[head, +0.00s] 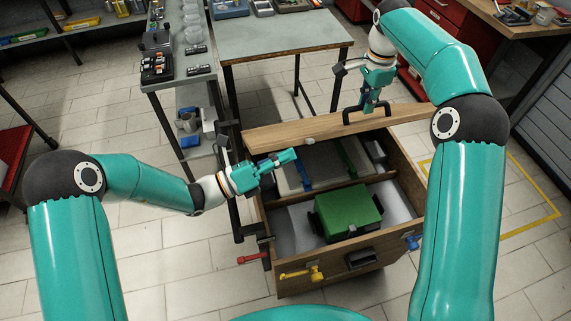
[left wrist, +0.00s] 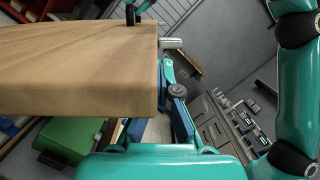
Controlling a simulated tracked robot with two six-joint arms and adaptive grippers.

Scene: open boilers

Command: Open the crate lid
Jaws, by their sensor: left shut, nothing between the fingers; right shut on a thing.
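The wooden crate (head: 335,280) stands at the centre of the head view, its near part uncovered. Its wooden lid (head: 290,134) is over the far side and looks narrow there; its exact tilt is hard to tell. The lid's black handle (head: 351,117) is on its upper face. My right gripper (head: 368,106) is shut on this handle. My left gripper (head: 289,157) is shut and empty, just in front of the lid's near left edge and above the crate's left side. In the left wrist view the lid (left wrist: 75,65) is close, with its corner by my gripper.
A green box (head: 347,210) sits inside the crate in the near compartment. Yellow (head: 302,273), blue (head: 412,241) and red (head: 252,259) latches show around the crate front. A grey table (head: 270,40) stands behind and a laden shelf unit (head: 180,68) at the left.

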